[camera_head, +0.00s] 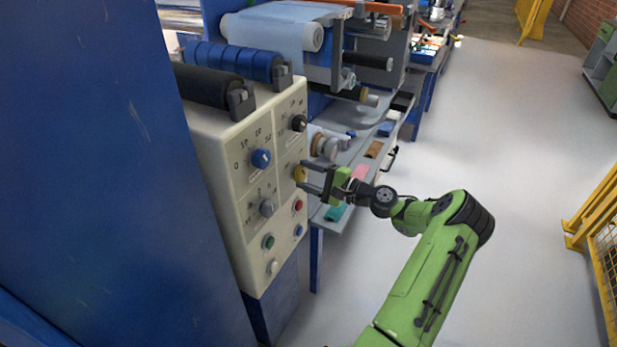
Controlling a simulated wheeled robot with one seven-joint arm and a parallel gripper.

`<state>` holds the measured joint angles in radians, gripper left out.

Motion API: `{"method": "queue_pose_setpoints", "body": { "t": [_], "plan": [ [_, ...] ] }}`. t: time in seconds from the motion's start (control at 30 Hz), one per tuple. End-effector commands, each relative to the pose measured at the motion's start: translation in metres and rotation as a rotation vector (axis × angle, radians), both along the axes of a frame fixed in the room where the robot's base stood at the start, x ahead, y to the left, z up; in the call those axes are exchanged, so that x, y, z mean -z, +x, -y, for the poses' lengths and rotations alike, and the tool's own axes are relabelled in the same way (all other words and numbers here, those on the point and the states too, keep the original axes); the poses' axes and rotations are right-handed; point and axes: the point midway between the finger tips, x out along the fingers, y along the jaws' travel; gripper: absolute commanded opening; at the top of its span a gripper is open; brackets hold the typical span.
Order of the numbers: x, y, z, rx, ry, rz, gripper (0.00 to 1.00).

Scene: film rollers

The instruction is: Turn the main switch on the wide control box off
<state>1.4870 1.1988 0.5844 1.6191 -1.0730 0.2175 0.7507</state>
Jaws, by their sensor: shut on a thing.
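The wide control box (222,165) is a cream box at the left centre, its front panel facing right. The panel carries a blue knob (261,158), a black knob (298,122), a grey knob (267,207) and a yellow knob (300,174). My gripper (304,178) reaches in from the right, its fingers at the yellow knob and shut on it. The fingers partly cover the knob, so its pointing direction is not clear. The panel lettering is too small to read, so I cannot tell which control is labelled main switch.
Below the knobs are a red button (298,205), a green button (268,241), a blue button (298,230) and a white button (272,267). Film rollers (230,60) stand behind the box. The floor at right is clear up to yellow fencing (600,225).

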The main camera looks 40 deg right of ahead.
Motion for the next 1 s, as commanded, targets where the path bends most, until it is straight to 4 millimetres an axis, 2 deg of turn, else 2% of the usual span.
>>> {"method": "queue_pose_setpoints", "body": {
  "t": [0.3,0.83,0.87,1.0],
  "plan": [
    [0.0021,-0.0004,-0.0001,0.0,-0.11,0.036,0.23],
    [0.0019,-0.0004,-0.0001,-0.001,-0.133,0.043,0.23],
    [0.0019,-0.0004,-0.0001,-0.001,-0.133,0.043,0.55],
    [0.0015,-0.0004,-0.0001,0.0,-0.133,0.044,0.77]
  ]
}}
